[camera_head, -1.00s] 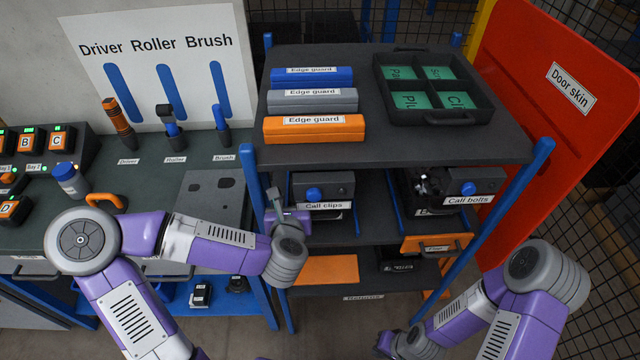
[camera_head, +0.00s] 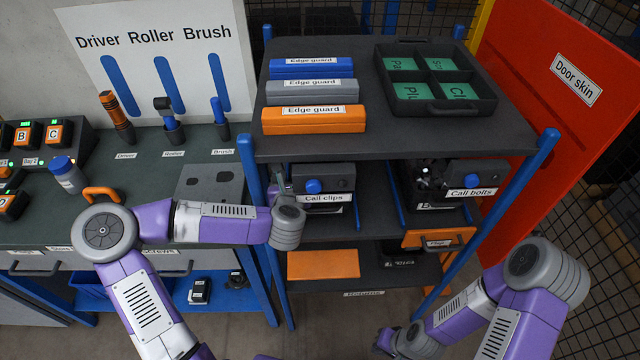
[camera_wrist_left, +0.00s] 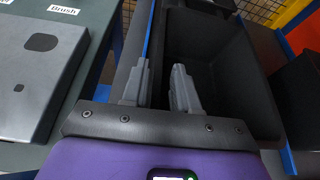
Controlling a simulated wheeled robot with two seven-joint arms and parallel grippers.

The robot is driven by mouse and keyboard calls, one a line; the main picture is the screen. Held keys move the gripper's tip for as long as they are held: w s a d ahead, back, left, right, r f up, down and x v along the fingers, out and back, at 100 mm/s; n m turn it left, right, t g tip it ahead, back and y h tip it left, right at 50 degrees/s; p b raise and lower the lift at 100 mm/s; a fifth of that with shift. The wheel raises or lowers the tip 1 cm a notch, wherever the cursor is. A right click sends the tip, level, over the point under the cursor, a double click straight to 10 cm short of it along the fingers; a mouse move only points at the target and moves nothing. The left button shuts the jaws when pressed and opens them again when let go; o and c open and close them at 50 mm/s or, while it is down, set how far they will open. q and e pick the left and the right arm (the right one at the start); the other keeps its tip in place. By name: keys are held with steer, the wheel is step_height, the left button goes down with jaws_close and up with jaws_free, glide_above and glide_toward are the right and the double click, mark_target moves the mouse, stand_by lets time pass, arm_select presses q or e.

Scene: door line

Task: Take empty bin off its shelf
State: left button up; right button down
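The empty bin is black, and its bare inside (camera_wrist_left: 225,80) fills the middle of the left wrist view. In the head view it is mostly hidden behind the grey box over the "Call clips" label. My left gripper (camera_wrist_left: 160,68) is open at the bin's left wall, one finger on the inner side and one on the outer side. I see a gap between the fingers; contact with the wall is unclear. In the head view my left gripper (camera_head: 279,185) is partly hidden by the rack post and wrist. My right gripper (camera_head: 385,343) is low, away from the rack; its fingers are unclear.
The grey call box (camera_head: 323,182) sits in front of the bin. A parts-filled bin (camera_head: 428,185) stands to the right. A blue post (camera_head: 252,185) rises close to my left wrist. The rack's top (camera_head: 390,140) holds edge guards and a divided tray (camera_head: 436,108).

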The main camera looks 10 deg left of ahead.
arm_select(q)
jaws_close()
stand_by(1.2)
